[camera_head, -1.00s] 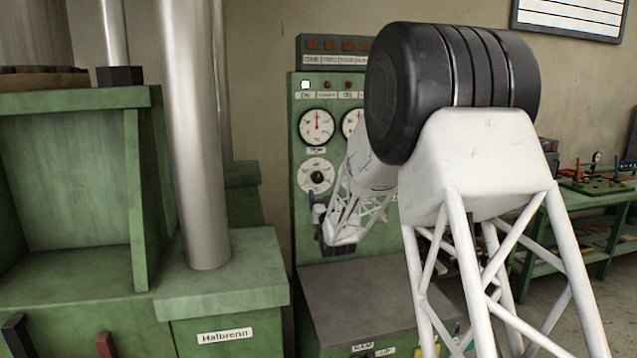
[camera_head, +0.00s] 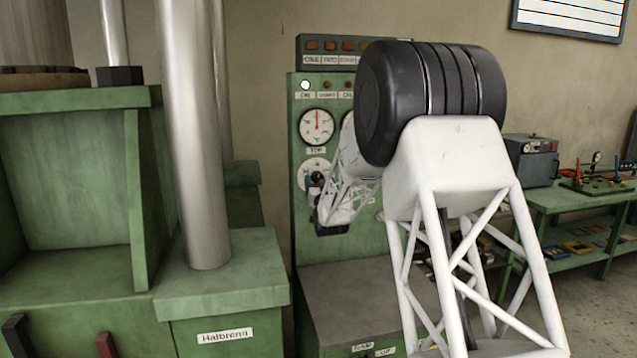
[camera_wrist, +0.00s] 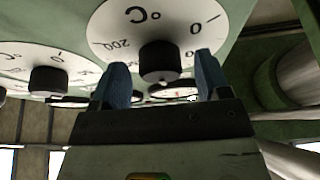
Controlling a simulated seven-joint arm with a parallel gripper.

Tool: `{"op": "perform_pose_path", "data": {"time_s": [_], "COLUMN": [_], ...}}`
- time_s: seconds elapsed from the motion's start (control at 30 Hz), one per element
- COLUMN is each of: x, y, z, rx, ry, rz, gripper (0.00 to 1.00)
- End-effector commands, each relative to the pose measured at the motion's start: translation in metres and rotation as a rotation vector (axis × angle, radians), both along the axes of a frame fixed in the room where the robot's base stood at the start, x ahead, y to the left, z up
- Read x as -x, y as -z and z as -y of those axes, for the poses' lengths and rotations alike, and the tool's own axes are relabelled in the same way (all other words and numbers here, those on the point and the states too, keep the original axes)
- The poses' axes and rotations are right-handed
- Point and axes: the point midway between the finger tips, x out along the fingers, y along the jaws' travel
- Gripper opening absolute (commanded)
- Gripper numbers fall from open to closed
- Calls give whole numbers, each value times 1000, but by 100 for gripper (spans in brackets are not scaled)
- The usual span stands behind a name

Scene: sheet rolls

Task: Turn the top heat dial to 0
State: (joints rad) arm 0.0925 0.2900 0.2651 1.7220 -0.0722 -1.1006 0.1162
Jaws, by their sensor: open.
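The top heat dial has a white face (camera_head: 306,168) below the "TOP" label on the green panel, partly hidden behind my gripper (camera_head: 314,184). In the wrist view its face (camera_wrist: 185,18) appears upside down, with "°C", "200" and "0" marks. Its black knob (camera_wrist: 160,63) stands out from the face. My gripper is open, with blue fingers (camera_wrist: 161,66) at the left and right of the knob in the picture. A gap shows on each side. I cannot read the knob's pointer.
A second dial with a black knob (camera_wrist: 48,79) is at the left in the wrist view. A round gauge (camera_head: 316,126) sits above the top dial. A metal column (camera_head: 190,140) stands left of the panel, and a grey surface (camera_head: 360,295) lies below.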

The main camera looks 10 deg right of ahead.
Motion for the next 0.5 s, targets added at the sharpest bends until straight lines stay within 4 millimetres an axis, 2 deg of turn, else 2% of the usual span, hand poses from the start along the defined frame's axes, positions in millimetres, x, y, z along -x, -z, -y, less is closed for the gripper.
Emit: {"op": "perform_pose_path", "data": {"time_s": [0.37, 0.5], "x": [-3, -3], "y": [-1, -1], "z": [0, 0], "rx": [0, 0], "ry": [0, 0], "rz": [0, 0], "gripper": [70, 50]}}
